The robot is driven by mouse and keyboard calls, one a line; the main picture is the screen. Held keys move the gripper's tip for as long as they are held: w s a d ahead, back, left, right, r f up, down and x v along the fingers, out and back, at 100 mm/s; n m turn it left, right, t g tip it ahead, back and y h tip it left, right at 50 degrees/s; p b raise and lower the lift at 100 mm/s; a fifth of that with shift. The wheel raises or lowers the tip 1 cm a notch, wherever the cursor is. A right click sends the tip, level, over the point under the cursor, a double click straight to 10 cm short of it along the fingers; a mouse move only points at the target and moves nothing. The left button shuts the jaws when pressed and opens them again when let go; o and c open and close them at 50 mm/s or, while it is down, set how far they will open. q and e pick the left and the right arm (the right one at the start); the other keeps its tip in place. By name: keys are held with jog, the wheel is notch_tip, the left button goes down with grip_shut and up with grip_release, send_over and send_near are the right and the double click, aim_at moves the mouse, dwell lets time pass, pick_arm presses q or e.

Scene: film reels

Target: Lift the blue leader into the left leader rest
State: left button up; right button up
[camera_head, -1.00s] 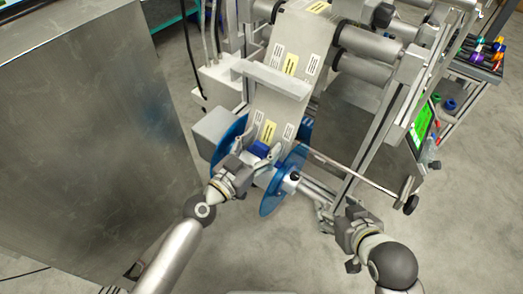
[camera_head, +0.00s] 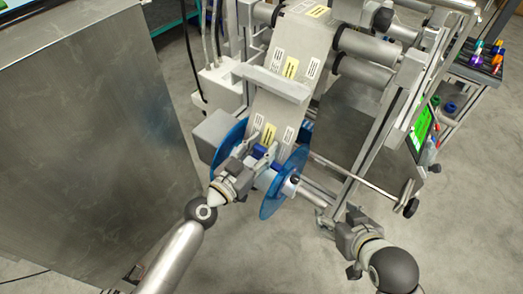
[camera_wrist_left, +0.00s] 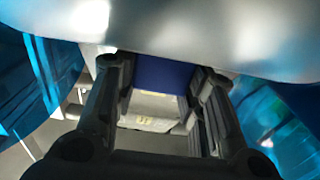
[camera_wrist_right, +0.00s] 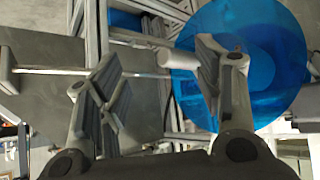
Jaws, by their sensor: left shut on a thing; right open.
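The blue leader (camera_head: 259,153) shows as a small dark blue piece at the lower end of the grey film web (camera_head: 265,105), between two clear blue reel discs. My left gripper (camera_head: 265,146) is shut on it from the front left. In the left wrist view the blue leader (camera_wrist_left: 163,73) lies between the two fingers, partly covered by a shiny curved surface. My right gripper (camera_head: 346,238) is open and empty, low and right of the reel. In the right wrist view no object is between its fingers. I cannot tell which part is the left leader rest.
The right blue reel disc (camera_head: 282,190) stands close beside my left gripper, and the left disc (camera_head: 226,142) is behind it. A grey crossbar (camera_head: 270,82) spans the web above. A large metal cabinet (camera_head: 90,140) fills the left. Open floor lies in front.

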aim_at(261, 148)
pick_arm(q)
notch_tip(261, 148, up, 2)
jog(key=shift+r+p, duration=0.25)
jog(key=shift+p, duration=0.65)
notch_tip(261, 148, up, 3)
jog(key=shift+p, duration=1.05)
pick_arm(e)
jog(key=s+d+f+g+h, duration=0.1)
jog(key=s+d+g, duration=0.15)
jog(key=s, duration=0.25)
jog(key=s+d+f+g, duration=0.1)
jog(key=s+g, duration=0.2)
jog(key=s, duration=0.2)
pick_arm(q)
notch_tip(261, 148, up, 4)
jog(key=shift+f+p, duration=0.1)
jog(key=shift+p, duration=0.95)
jog(key=shift+r, duration=0.35)
pick_arm(e)
jog(key=x, duration=0.8)
jog(key=shift+s, duration=0.2)
jog(key=shift+a+g, duration=0.15)
jog(key=shift+g, duration=0.1)
pick_arm(q)
jog(key=shift+r, duration=0.1)
pick_arm(e)
jog(key=shift+w, duration=0.1)
